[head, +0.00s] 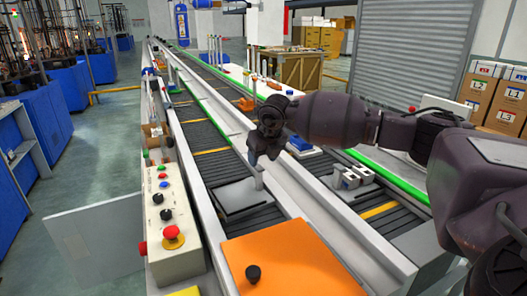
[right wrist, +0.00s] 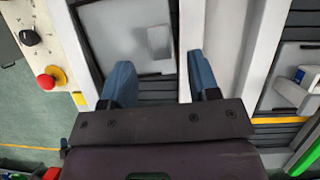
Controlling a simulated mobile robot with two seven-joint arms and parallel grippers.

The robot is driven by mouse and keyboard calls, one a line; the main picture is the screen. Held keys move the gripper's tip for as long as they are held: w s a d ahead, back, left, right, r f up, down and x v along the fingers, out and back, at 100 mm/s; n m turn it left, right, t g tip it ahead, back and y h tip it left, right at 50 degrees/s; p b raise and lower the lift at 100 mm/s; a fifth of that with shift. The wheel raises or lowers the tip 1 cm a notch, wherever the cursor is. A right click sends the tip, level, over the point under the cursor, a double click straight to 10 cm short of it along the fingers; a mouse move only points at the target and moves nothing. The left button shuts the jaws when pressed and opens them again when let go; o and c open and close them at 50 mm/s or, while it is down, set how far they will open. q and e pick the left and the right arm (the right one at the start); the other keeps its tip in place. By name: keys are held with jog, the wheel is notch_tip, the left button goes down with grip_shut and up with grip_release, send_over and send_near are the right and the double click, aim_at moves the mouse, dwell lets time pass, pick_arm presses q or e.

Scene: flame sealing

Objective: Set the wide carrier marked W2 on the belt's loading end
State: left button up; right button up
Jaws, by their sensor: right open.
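A wide grey plate-like carrier (head: 243,197) lies flat on the dark left belt (head: 213,160), just beyond an orange panel. A small pale upright block (head: 258,178) stands on it. I cannot read a W2 mark on it. In the right wrist view the carrier (right wrist: 115,38) and its block (right wrist: 158,42) lie ahead of the fingertips. My right gripper (head: 259,158) is open and empty, above the carrier and close to the block. Its blue fingers also show in the right wrist view (right wrist: 161,62), apart from each other with nothing between them. My left gripper is out of view.
The orange panel (head: 295,265) with a black knob covers the near belt end. A control box (head: 170,225) with buttons stands at left. On the right belt sits another carrier with pale blocks (head: 350,178). White rails (head: 305,205) separate the belts.

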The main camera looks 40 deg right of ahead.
aim_at(259, 167)
jog(key=b+x, duration=0.1)
jog(key=x, duration=0.6)
jog(key=shift+w+f, duration=0.15)
jog(key=shift+f, duration=0.1)
grip_shut()
